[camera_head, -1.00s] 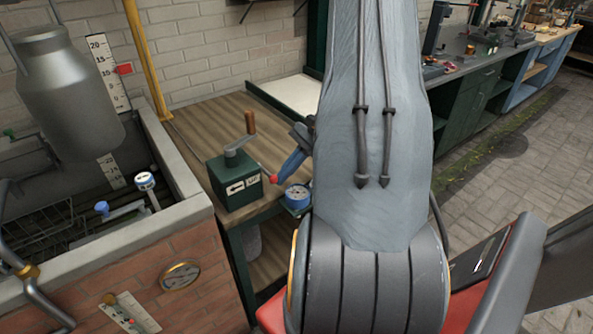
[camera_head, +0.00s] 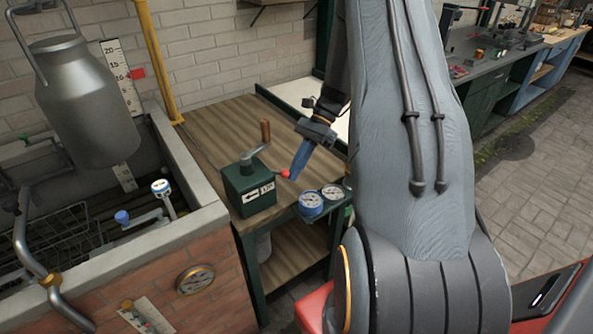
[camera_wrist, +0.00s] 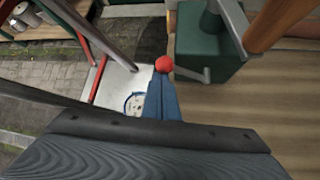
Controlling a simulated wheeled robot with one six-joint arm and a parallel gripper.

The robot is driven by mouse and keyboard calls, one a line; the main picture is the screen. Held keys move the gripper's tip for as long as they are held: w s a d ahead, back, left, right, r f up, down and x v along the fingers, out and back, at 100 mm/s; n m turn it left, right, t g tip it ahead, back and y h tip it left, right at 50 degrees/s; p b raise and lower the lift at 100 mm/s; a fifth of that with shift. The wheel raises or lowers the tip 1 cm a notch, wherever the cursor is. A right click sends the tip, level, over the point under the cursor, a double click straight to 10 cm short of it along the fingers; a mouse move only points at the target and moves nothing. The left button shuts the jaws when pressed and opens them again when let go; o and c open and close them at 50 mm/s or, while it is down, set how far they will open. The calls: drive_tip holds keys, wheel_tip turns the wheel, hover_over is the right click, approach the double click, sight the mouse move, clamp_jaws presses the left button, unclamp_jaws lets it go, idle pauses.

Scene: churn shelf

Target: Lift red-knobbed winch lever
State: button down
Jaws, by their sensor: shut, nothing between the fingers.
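The red knob (camera_head: 285,173) sits at the end of a short grey lever on the right side of the green winch box (camera_head: 250,190). The box has a crank with a wooden handle (camera_head: 265,130) on top and an arrow label on its front. My gripper (camera_head: 293,176) has blue fingers, shut and empty, pointing down with tips beside the knob. In the wrist view the red knob (camera_wrist: 163,65) is just beyond the fingertips (camera_wrist: 162,80); I cannot tell whether they touch. The lever (camera_wrist: 190,75) runs right from the knob to the box.
A metal churn (camera_head: 85,105) hangs left over a brick-walled tank (camera_head: 170,250). Two round gauges (camera_head: 311,203) sit at the wooden bench's front edge, close below my gripper. The bench top (camera_head: 215,125) behind the winch is clear.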

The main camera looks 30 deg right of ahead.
drive_tip(key=shift+r, duration=0.5)
drive_tip(key=shift+r+p, duration=0.1)
drive_tip(key=shift+p, duration=0.2)
drive_tip(key=w+p+v, duration=0.1)
drive_tip(key=v, duration=0.8)
drive_tip(key=shift+w+d, duration=0.3)
